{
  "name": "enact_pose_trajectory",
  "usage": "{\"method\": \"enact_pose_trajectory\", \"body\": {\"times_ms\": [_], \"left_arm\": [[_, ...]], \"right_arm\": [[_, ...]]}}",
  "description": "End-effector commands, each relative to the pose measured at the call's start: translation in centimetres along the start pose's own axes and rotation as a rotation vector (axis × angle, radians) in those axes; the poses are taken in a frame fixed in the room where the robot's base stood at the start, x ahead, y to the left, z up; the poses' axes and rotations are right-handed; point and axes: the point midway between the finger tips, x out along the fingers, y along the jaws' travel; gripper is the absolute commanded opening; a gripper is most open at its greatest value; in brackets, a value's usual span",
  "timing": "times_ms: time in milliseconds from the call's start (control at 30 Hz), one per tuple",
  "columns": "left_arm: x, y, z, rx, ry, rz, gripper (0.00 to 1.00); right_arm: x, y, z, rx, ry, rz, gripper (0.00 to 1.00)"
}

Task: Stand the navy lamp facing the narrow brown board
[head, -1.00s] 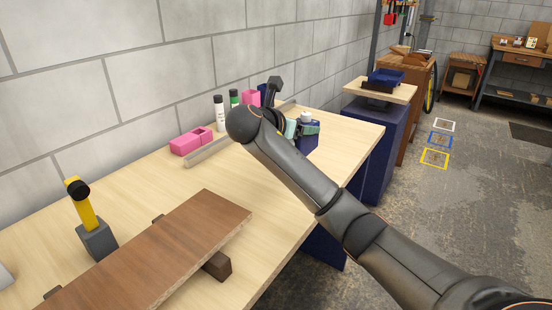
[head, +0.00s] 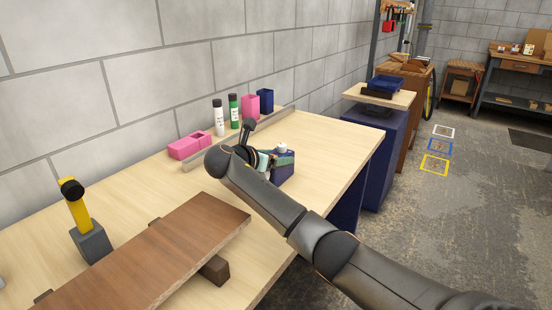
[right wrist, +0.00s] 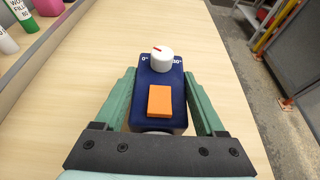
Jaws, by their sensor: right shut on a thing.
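The navy lamp (head: 285,168) is a navy block with a white knob on top. In the right wrist view, the navy lamp (right wrist: 172,78) shows an orange pad, the white knob and degree marks. My right gripper (right wrist: 165,100) has its green fingers on both sides of the lamp and is shut on it. In the head view, the right gripper (head: 266,163) is partly hidden by my arm. I cannot tell whether the lamp touches the table. The brown board (head: 150,255) lies at the lower left on dark supports, apart from the lamp. My left gripper is not in view.
A yellow lamp on a grey base (head: 90,240) stands left of the board. Along the wall are a pink holder (head: 190,146), a white bottle (head: 219,118), a green bottle (head: 233,108), a pink cup (head: 250,105) and a navy cup (head: 266,101). The right tabletop (head: 335,140) is clear.

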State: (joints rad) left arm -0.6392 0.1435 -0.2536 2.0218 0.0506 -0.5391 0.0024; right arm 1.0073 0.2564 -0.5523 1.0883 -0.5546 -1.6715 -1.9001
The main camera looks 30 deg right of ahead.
Motion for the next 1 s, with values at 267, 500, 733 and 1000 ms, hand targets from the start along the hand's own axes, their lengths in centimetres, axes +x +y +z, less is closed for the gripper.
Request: {"method": "enact_pose_trajectory", "body": {"times_ms": [267,500,733,1000], "left_arm": [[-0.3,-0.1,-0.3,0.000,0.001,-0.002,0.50],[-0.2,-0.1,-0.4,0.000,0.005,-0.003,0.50],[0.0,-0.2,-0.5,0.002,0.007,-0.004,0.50],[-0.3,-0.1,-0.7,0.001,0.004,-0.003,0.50]], "right_arm": [[0.0,0.0,-0.1,0.000,0.000,0.000,0.75],[0.0,0.0,-0.1,0.000,0.000,0.001,1.00],[0.0,0.0,-0.1,0.001,0.000,0.001,1.00],[-3.4,0.1,0.2,0.002,0.000,0.006,1.00]]}}
